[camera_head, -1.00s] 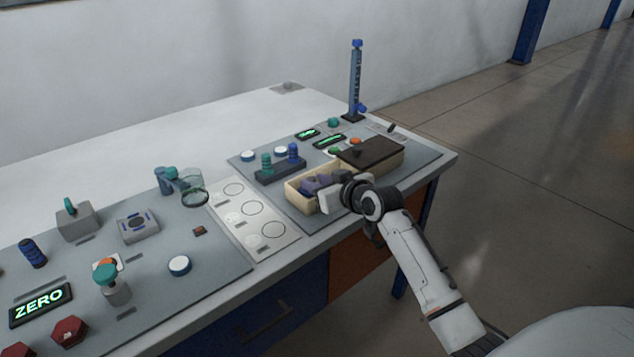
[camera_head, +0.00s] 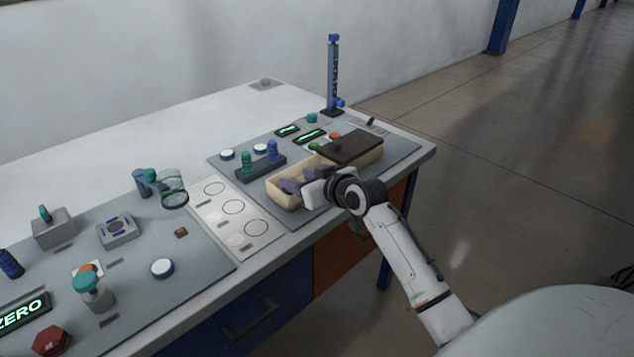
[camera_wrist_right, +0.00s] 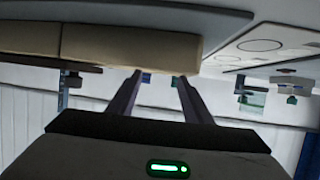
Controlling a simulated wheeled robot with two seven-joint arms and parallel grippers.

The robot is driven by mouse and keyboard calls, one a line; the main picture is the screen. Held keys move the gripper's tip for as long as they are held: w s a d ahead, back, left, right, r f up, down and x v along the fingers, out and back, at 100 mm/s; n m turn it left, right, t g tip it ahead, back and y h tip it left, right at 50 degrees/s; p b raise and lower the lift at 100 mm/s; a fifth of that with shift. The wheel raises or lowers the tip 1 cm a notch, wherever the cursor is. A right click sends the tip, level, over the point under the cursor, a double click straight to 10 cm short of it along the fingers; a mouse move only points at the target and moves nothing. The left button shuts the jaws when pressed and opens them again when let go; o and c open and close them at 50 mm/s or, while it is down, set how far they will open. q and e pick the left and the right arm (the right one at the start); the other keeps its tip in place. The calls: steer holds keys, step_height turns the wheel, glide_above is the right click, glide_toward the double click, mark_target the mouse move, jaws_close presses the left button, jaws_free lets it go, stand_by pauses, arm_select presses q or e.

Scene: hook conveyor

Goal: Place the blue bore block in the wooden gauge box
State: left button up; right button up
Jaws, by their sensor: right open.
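The wooden gauge box (camera_head: 285,200) is a pale open tray near the table's front edge; its wooden side also shows in the wrist view (camera_wrist_right: 130,45). My right gripper (camera_head: 302,181) has its two dark purple fingers over the box opening. In the wrist view the fingers (camera_wrist_right: 158,80) are apart, with no block clearly held between them. Small blue patches show near the fingertips, but I cannot tell what they belong to. I cannot identify the blue bore block for sure; the gripper hides part of the box's inside. My left gripper is out of view.
A dark brown lid or slab (camera_head: 350,147) covers the area right behind the box. A dark rack (camera_head: 262,168) with teal and blue pegs stands behind it. A white card with circles (camera_head: 236,222) lies left. A blue column (camera_head: 333,75) rises at the back.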

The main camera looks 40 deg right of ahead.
steer(key=v, duration=1)
steer(key=shift+s, duration=0.35)
steer(key=shift+r, duration=0.15)
